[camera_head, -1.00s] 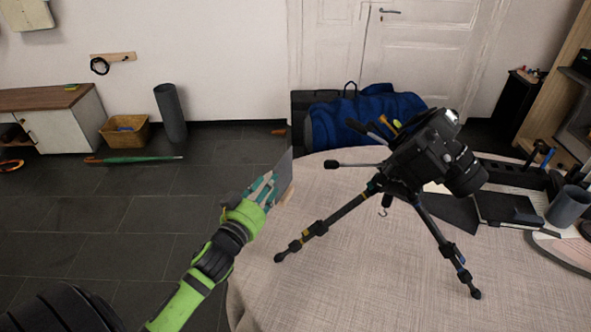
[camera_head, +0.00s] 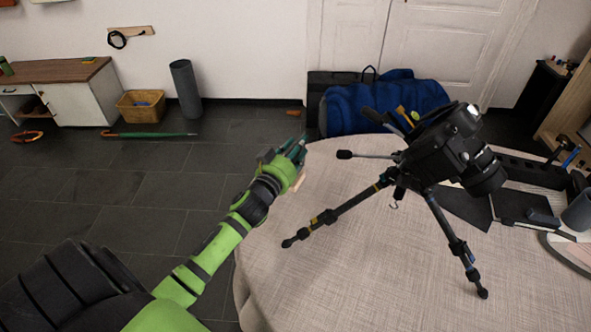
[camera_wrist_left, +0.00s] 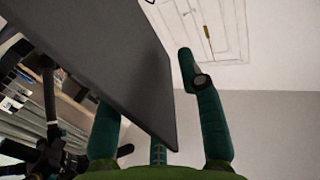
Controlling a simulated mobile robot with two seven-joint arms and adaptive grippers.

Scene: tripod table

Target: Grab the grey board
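The grey board (camera_wrist_left: 110,60) fills much of the left wrist view as a large, dark flat panel, tilted, with its lower corner close to the palm. My left gripper (camera_head: 294,147) reaches over the left edge of the table in the head view. In the wrist view its fingers (camera_wrist_left: 150,95) stand apart. The board covers the tip of the left finger, and a gap shows between the board and the right finger. I cannot tell whether the board touches the left finger. In the head view the board cannot be made out clearly behind the gripper. My right gripper is not in view.
A black tripod with a camera (camera_head: 440,150) stands on the round cloth-covered table (camera_head: 380,285), right of my left gripper. Dark cases and a grey cup (camera_head: 578,212) are at the right. A blue bag (camera_head: 385,105) lies behind. The table's front is clear.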

